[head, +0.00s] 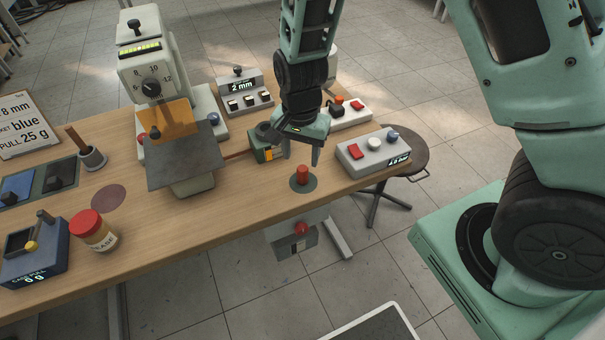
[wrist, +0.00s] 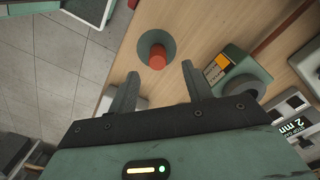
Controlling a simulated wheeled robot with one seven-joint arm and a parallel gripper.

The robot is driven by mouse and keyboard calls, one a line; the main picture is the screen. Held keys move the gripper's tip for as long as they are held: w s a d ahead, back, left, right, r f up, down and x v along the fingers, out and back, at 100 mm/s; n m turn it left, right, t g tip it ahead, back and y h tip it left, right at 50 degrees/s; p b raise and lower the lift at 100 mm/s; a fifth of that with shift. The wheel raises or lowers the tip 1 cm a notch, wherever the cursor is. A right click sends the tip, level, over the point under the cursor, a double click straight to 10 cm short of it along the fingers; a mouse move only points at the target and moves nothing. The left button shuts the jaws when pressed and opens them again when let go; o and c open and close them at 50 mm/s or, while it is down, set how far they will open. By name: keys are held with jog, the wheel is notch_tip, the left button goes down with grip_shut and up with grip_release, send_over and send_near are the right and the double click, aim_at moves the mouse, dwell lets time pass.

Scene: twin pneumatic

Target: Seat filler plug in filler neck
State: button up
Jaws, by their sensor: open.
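An orange-red cylinder, which looks like the filler plug (head: 303,174), stands upright on a round grey-green disc (head: 313,185) near the table's front right edge. My gripper (head: 302,156) is open and empty, just above and behind the plug in the head view. In the wrist view the plug (wrist: 157,57) shows between and slightly beyond the open fingertips (wrist: 160,73). A small green unit (head: 257,150) with an orange-yellow label stands left of my gripper. The round grey collar on it, seen in the wrist view, looks like the filler neck (wrist: 241,87); my gripper partly hides it in the head view.
A grey box with red and blue buttons (head: 372,150) stands right of the plug. A press-like machine with a tilted grey plate (head: 185,163) stands to the left. A 2 mm display unit (head: 243,88) is behind. A red-knobbed box (head: 292,241) hangs below the table edge.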

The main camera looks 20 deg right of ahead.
aim_at(303, 168)
jog(key=f, duration=0.4)
jog(key=shift+s+d+f, duration=0.1)
jog(key=shift+d+f, duration=0.1)
jog(key=shift+c, duration=0.3)
grip_shut()
